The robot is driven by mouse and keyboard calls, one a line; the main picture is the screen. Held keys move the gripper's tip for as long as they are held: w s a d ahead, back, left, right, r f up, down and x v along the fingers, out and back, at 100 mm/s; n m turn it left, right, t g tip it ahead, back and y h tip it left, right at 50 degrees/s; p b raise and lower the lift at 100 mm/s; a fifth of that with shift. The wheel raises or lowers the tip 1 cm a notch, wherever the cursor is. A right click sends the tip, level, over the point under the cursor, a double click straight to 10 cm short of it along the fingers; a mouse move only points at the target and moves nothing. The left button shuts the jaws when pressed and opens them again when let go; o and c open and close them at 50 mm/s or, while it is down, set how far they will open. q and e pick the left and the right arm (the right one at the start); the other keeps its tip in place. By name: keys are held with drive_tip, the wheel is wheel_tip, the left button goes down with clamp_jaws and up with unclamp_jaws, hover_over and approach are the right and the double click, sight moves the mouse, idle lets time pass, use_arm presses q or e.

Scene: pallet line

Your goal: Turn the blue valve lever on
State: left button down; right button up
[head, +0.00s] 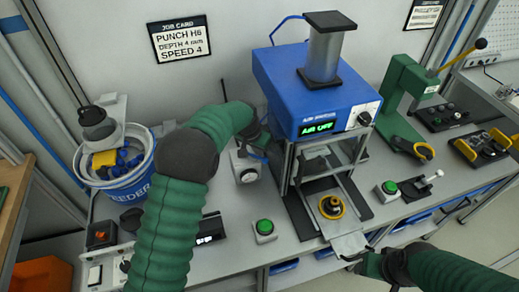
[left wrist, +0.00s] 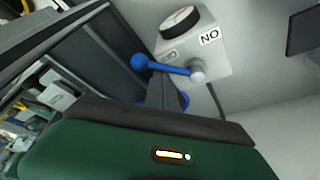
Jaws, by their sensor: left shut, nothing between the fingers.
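The blue valve lever (left wrist: 172,68) shows in the left wrist view, with a round blue knob at its left end and a grey pivot at its right. It sits on a light grey valve box (left wrist: 205,50) with a dial and a "NO" label. In the head view the valve box (head: 245,167) stands left of the blue press, its lever hard to make out. My left gripper (left wrist: 166,90) is shut and empty, its fingertips close by the lever's knob end; contact cannot be told. My right gripper (head: 354,261) is at the bench front; its jaw state is unclear.
The blue press (head: 275,85) reads "AIR OFF" and stands just right of my left gripper. A blue feeder bucket (head: 128,185) is at left, a green button box (head: 264,231) in front. A green hand press (head: 400,90) stands at right. Bench between bucket and press is partly clear.

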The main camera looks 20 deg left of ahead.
use_arm(q)
drive_tip(key=shift+s+a+m, duration=0.1)
drive_tip(key=shift+m, duration=0.2)
drive_tip(key=shift+s+d+m, duration=0.2)
drive_tip(key=shift+d+m, duration=0.1)
drive_tip(key=shift+d, duration=0.05)
